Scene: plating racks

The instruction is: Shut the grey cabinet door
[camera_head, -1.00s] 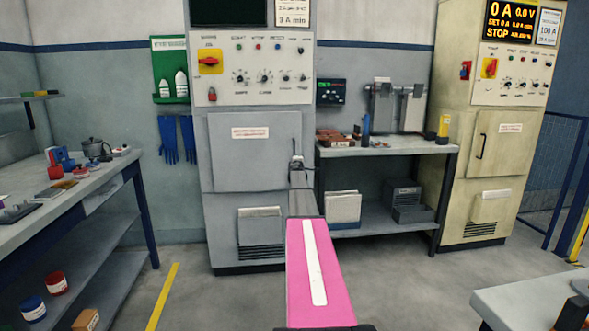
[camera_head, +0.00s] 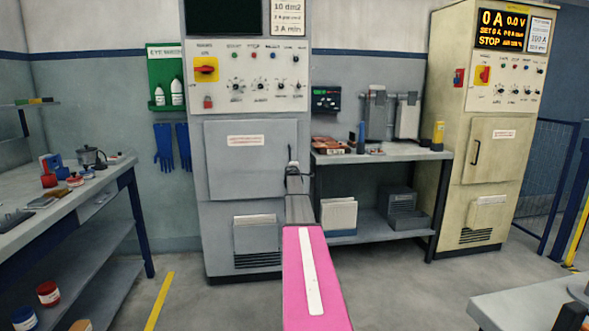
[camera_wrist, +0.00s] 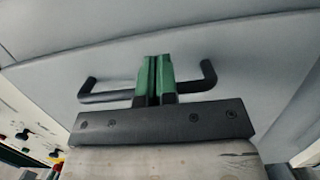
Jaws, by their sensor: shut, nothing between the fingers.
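The grey cabinet (camera_head: 196,235) stands in the middle of the head view. Its flat grey door (camera_head: 240,165) bears a small red-lettered label and looks close to flush with the front; I cannot tell whether a gap remains. The door also fills much of the wrist view (camera_wrist: 230,55). There its black bar handle (camera_wrist: 105,97) runs across the picture. My gripper (camera_wrist: 157,65) has its green fingers shut together, with nothing between them, over the middle of the handle. Whether they touch the door is unclear.
A workbench (camera_head: 385,153) with tools stands right of the cabinet, and a cream cabinet (camera_head: 455,140) beyond it. Another bench (camera_head: 70,208) is on the left. A table corner (camera_head: 520,300) juts in at lower right. The floor before the cabinet shows a yellow line (camera_head: 160,300).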

